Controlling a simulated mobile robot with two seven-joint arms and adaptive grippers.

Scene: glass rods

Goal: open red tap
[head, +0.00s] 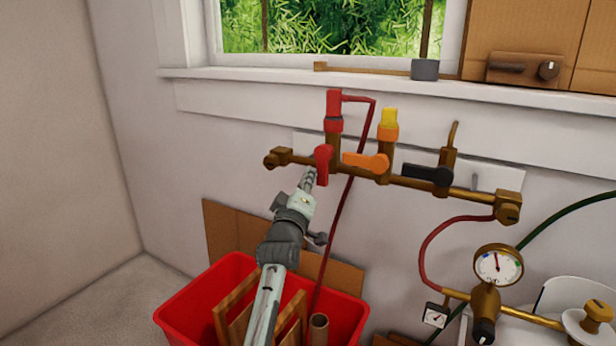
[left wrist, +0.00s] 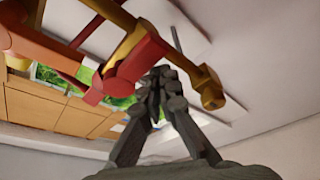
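The red tap handle (head: 323,165) is on the brass manifold pipe (head: 405,181), at the left end of the row, and hangs roughly downward. My left gripper (head: 309,178) is just below and left of it, reaching up from below. In the left wrist view the red handle (left wrist: 133,72) lies just left of the fingertips (left wrist: 166,78), which come together at their ends beside it with nothing seen between them. Whether they touch the handle I cannot tell. My right gripper is not in view.
An orange tap handle (head: 366,162) and a black one (head: 428,174) sit to the right on the same pipe. A red hose (head: 346,200) runs down close to my gripper. A red bin (head: 190,314) stands below. A pressure gauge (head: 498,265) is at the right.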

